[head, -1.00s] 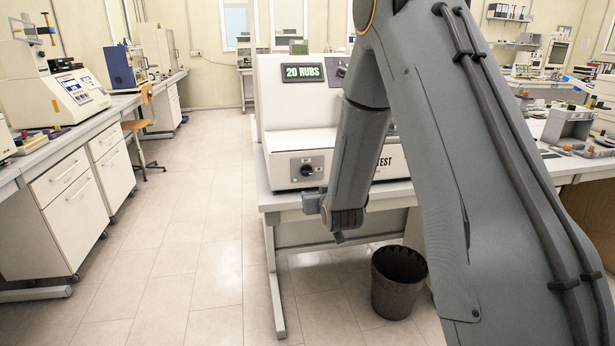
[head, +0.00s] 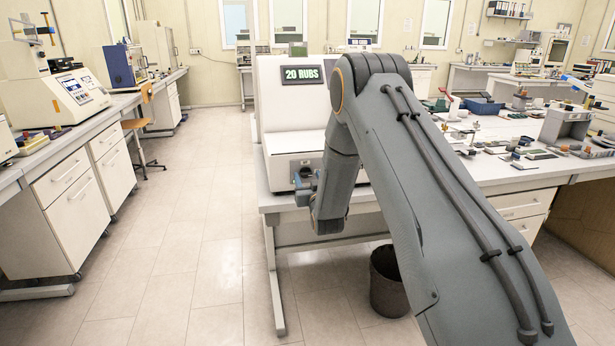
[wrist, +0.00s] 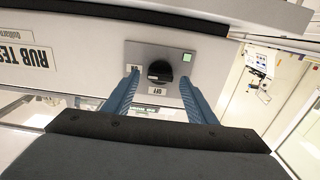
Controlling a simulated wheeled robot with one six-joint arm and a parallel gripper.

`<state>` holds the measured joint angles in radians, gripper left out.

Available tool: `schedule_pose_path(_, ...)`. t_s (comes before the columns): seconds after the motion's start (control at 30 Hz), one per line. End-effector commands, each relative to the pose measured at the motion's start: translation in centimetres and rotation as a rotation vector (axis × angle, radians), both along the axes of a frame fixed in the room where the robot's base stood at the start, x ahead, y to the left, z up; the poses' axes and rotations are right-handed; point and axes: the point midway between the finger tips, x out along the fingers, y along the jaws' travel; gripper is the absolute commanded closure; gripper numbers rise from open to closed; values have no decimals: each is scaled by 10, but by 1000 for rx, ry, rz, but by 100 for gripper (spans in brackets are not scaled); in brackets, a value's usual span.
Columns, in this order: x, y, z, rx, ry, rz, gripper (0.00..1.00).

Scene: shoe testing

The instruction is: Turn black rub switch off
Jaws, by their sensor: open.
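The black rub switch (wrist: 160,71) is a round knob on a grey plate (wrist: 140,53) on the white rub tester's front panel, central in the wrist view. An OFF label (wrist: 157,91) is beside it, and a small green square (wrist: 187,57) is on the plate. I cannot tell where the knob points. My gripper (wrist: 159,79) is open, its blue fingers on either side of the knob; contact is unclear. In the head view my gripper (head: 303,188) is at the tester (head: 285,138), and the arm and fingers largely cover the switch.
The tester's display (head: 303,75) reads 20 RUBS. It stands on a light table (head: 275,205). A dark bin (head: 388,285) is under it, partly behind my arm. Small items crowd the bench at right.

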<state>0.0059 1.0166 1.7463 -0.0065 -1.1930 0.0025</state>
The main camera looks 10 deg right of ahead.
Motion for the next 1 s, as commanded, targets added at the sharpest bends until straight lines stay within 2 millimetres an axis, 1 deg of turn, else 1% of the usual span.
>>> schedule_pose_path(0.1,4,0,0,0,1,0,48)
schedule_pose_path(0.33,5,0,0,0,1,0,48)
schedule_pose_path(0.37,5,0,0,0,1,0,52)
schedule_pose_path(0.5,5,0,0,0,1,0,75)
schedule_pose_path(0.6,5,0,0,0,1,0,90)
schedule_pose_path(0.63,5,4,0,0,1,1,90)
schedule_pose_path(0.87,5,2,0,-27,0,2,90)
schedule_pose_path(1.0,5,1,-1,-84,0,2,90)
